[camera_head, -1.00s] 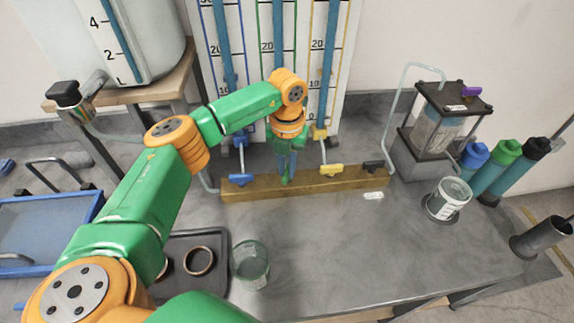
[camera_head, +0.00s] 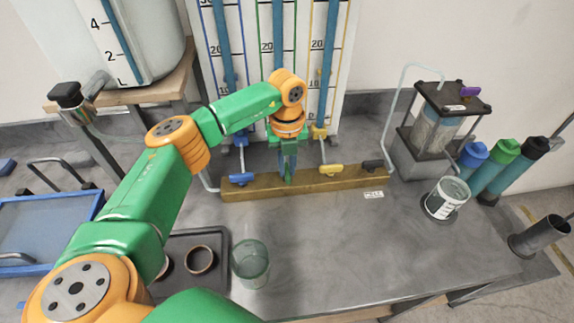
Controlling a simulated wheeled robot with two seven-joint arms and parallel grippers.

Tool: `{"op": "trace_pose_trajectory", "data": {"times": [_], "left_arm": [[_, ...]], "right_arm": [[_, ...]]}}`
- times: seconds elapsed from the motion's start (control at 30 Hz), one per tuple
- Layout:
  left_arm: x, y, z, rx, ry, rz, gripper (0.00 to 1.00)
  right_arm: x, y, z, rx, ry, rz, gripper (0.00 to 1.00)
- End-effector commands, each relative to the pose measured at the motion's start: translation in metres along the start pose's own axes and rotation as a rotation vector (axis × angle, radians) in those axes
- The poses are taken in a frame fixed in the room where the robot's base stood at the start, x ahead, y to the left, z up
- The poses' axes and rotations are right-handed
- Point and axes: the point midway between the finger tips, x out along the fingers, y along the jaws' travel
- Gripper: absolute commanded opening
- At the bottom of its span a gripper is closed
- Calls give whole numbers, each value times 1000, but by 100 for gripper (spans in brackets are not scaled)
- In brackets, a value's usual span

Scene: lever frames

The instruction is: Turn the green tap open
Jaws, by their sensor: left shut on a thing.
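The green tap sits on the brass-coloured manifold bar (camera_head: 258,189), between the blue tap (camera_head: 241,179) on the left and the yellow tap (camera_head: 331,170) on the right. My left gripper (camera_head: 288,176) points down at the middle of the bar and is shut on the green tap, whose handle is mostly hidden by the fingers. I cannot tell the handle's angle. A black tap (camera_head: 373,165) is at the bar's right end. My right gripper is out of view.
A glass beaker (camera_head: 250,262) stands on the grey bench by a dark tray (camera_head: 222,281). A white-labelled cup (camera_head: 446,197) and a caged vessel (camera_head: 437,130) stand right. The gauge board (camera_head: 345,45) rises behind the bar. The bench's front middle is clear.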

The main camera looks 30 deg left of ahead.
Motion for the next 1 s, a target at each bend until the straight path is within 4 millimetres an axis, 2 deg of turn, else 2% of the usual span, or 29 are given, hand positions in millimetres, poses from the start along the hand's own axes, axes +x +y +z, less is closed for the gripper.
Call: {"op": "trace_pose_trajectory", "data": {"times": [0.27,0.3,0.4,0.73,1.0], "left_arm": [[-1,0,1,-3,-4,-2,0],[-1,0,1,-3,-4,-2,22],[-1,0,1,-3,-3,-2,46],[-5,-1,1,-1,-3,-3,46],[-58,-1,1,-2,-4,-5,46]], "right_arm": [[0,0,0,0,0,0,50],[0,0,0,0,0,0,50],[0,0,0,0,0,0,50],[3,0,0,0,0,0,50],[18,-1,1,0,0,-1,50]]}}
